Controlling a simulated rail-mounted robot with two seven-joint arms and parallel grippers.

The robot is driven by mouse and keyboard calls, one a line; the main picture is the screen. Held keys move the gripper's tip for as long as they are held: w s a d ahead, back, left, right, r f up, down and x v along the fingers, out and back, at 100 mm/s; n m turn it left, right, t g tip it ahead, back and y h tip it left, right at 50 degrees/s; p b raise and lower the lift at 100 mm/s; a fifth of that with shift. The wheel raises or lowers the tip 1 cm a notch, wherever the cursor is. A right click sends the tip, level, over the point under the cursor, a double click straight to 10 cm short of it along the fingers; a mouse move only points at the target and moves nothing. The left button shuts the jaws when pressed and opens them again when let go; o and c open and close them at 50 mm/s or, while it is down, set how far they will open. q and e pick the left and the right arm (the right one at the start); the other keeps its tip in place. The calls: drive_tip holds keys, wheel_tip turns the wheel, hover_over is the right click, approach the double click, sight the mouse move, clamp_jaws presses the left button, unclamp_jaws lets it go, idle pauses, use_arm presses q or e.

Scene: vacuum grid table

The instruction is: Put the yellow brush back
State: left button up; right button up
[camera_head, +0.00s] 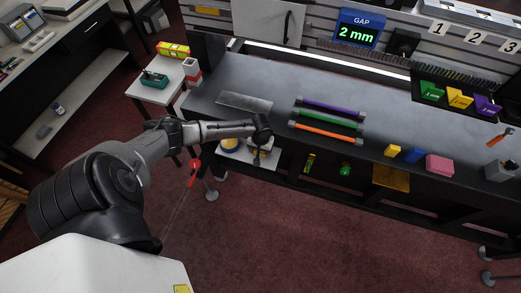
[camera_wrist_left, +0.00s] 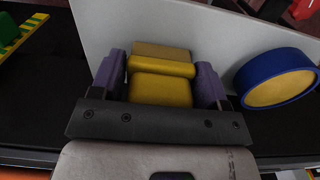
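The yellow brush (camera_wrist_left: 160,85), a yellow block shape with a tan far part, sits between the two purple fingers of my left gripper (camera_wrist_left: 160,80) in the left wrist view. The fingers are on either side of it and very close to its crossbar. I cannot tell whether they press on it. My right gripper is not in view.
A round yellow pad with a blue rim (camera_wrist_left: 276,82) lies right of the brush. Purple, green and orange bars (camera_head: 330,115) lie on the table. Yellow, blue and pink blocks (camera_head: 438,164) stand at its front right. A screen (camera_head: 358,32) reads "GAP 2 mm".

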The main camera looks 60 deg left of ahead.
use_arm(q)
drive_tip(key=o, duration=0.3)
drive_tip(key=shift+o, duration=0.2)
wheel_tip(320, 180, up, 12)
drive_tip(key=p, duration=0.3)
drive_tip(key=shift+f, duration=0.25)
drive_tip(key=shift+s+d, duration=0.1)
drive_tip(key=shift+d, duration=0.25)
drive_tip(key=s+d+f+m, duration=0.1)
drive_tip(key=s+d+m, duration=0.15)
drive_tip(key=d, duration=0.35)
drive_tip(key=s+d+f+m+t+h, duration=0.1)
drive_tip(key=s+d+m, duration=0.15)
drive_tip(key=d, duration=0.35)
drive_tip(key=s+d+f+m, duration=0.1)
drive_tip(key=s+d+m, duration=0.15)
drive_tip(key=d, duration=0.35)
drive_tip(key=s+d+r+m+t, duration=0.2)
drive_tip(key=s+d+r, duration=0.5)
drive_tip(key=s, duration=0.4)
drive_tip(key=shift+s+r+m+t+y, duration=0.35)
drive_tip(key=shift+r+m, duration=0.2)
drive_tip(key=shift+r, duration=0.25)
